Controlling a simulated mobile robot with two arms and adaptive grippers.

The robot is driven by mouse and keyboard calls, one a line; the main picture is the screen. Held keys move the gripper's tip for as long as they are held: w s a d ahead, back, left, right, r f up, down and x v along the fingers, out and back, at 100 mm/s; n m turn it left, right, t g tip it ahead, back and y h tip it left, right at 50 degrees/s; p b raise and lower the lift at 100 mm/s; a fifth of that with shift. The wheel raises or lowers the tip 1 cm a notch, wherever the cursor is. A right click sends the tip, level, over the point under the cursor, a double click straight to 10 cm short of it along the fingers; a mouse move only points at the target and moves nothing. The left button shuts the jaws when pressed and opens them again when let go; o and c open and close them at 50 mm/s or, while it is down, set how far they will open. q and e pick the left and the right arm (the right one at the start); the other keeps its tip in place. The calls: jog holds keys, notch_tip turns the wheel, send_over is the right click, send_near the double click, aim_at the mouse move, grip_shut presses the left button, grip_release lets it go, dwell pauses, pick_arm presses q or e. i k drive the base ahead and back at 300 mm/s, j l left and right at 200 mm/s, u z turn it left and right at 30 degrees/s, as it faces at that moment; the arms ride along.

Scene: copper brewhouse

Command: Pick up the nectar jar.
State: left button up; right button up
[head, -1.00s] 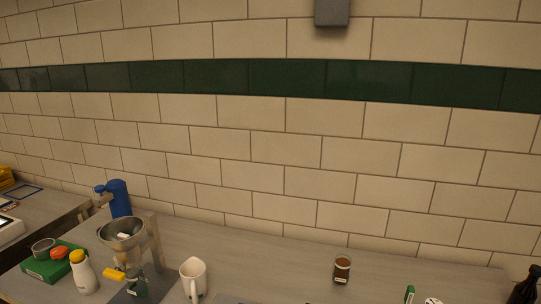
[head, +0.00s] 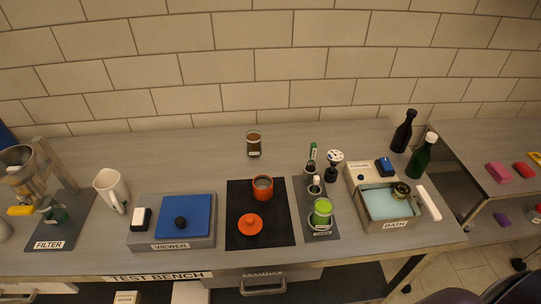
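A small glass jar (head: 254,144) with dark brown contents and a pale label stands upright at the back middle of the bench in the head view. It looks like the nectar jar, but its label is too small to read. Nothing touches it. Neither of my grippers is in view.
The bench (head: 200,160) is clear around the jar. In front are a black mat (head: 238,240) with an orange cup (head: 263,188) and lid, and the blue-topped viewer (head: 184,218). A white pitcher (head: 112,189) is left; the bath (head: 390,222) and bottles (head: 421,157) are right.

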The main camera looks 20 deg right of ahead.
aim_at(323, 207)
jog(key=l+z, duration=0.1)
jog(key=z, duration=0.55)
jog(key=i+l+z, duration=0.1)
jog(key=z, duration=0.25)
